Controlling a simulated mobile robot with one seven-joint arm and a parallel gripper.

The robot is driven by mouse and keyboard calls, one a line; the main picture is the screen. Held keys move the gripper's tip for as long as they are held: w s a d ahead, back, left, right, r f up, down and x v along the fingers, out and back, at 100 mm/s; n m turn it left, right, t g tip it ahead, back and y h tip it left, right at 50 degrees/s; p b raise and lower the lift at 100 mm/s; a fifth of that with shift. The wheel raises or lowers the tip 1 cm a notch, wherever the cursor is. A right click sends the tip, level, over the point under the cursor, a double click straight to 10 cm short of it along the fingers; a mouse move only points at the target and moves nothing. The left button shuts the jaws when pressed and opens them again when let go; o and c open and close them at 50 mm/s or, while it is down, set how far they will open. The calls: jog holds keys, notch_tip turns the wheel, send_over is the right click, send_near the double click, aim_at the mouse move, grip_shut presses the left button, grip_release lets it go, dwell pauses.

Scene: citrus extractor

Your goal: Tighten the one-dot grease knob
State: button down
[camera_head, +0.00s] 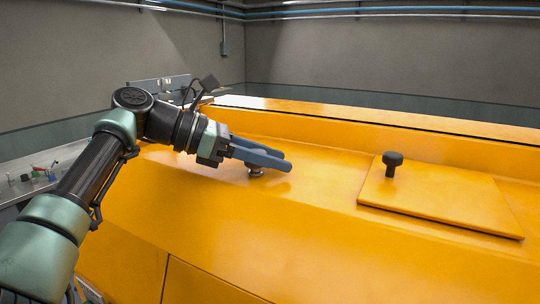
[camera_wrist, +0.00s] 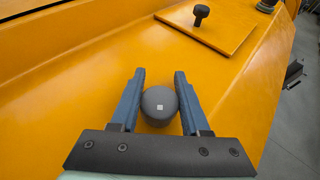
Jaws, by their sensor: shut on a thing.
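The grease knob is a round dark grey knob (camera_wrist: 158,106) with a small white mark on its top; the mark is too small for me to count dots. My gripper (camera_wrist: 160,78) has its two blue fingers on either side of this knob and is shut on it. In the head view my gripper (camera_head: 284,161) reaches in from the left, low over the yellow surface. There the fingers hide most of the knob, and only its lower metal part (camera_head: 256,171) shows beneath them.
The yellow machine housing (camera_head: 200,220) fills the middle. A raised yellow plate (camera_head: 440,196) with a black knob (camera_head: 392,163) stands to the right, apart from my fingers. A bench (camera_head: 38,170) with small items lies at the left. The housing around my gripper is clear.

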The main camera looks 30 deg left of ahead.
jog(key=shift+d+r+m+g+h, duration=0.1)
jog(key=shift+d+m+g+h, duration=0.05)
jog(key=shift+m+g+h, duration=0.3)
dwell(0.3)
jog(key=shift+c, duration=1.9)
grip_release()
jog(key=shift+d, duration=0.1)
jog(key=shift+a+f+n+t+y, duration=0.2)
jog(key=shift+n+t+y, duration=0.05)
jog(key=shift+y, duration=0.1)
jog(key=shift+n+t+y, duration=0.4)
jog(key=shift+n, duration=0.1)
